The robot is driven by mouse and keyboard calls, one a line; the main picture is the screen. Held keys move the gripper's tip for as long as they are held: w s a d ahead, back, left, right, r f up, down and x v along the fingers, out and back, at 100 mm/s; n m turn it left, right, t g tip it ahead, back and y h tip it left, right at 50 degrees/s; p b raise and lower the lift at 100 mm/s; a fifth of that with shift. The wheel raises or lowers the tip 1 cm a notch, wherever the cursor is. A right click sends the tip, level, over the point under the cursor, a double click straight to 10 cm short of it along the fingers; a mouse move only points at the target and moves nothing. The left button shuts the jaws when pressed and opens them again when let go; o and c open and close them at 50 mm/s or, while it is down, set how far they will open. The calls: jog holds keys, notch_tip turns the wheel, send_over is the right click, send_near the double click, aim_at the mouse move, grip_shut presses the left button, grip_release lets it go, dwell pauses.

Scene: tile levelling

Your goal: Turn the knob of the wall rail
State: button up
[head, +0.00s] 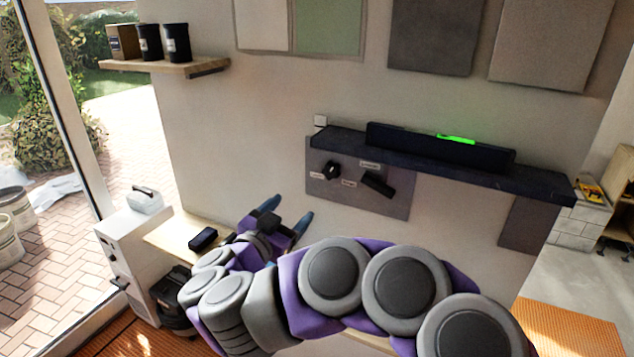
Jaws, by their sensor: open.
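The dark wall rail (540,183) juts from the wall at right of centre. A black bar (400,138) with a lit green strip (456,139) lies along its top. Below its left part is a grey panel (392,208). The panel carries a small black knob (331,170) and a longer black handle (378,185), with small white labels whose text I cannot read. My gripper (286,212) has blue fingertips spread apart and nothing between them. In the picture it is below and left of the knob, apart from it.
A wooden ledge (165,240) with a black box (203,239) is left of my gripper. A white cabinet (128,250) stands by the glass door. A shelf (170,68) with dark jars is at upper left. Flat sample boards (435,38) hang above the rail.

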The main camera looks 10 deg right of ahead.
aim_at(329, 173)
jog(key=b+x, duration=0.1)
jog(key=x, duration=0.8)
jog(key=b+x, duration=0.1)
jog(key=x, duration=0.7)
jog(key=shift+d+b, duration=0.3)
jog(key=shift+d, duration=0.25)
jog(key=shift+a, duration=0.2)
jog(key=shift+a, duration=0.1)
jog(key=shift+c, duration=1.4)
jog(key=shift+r, duration=0.1)
jog(key=c, duration=0.8)
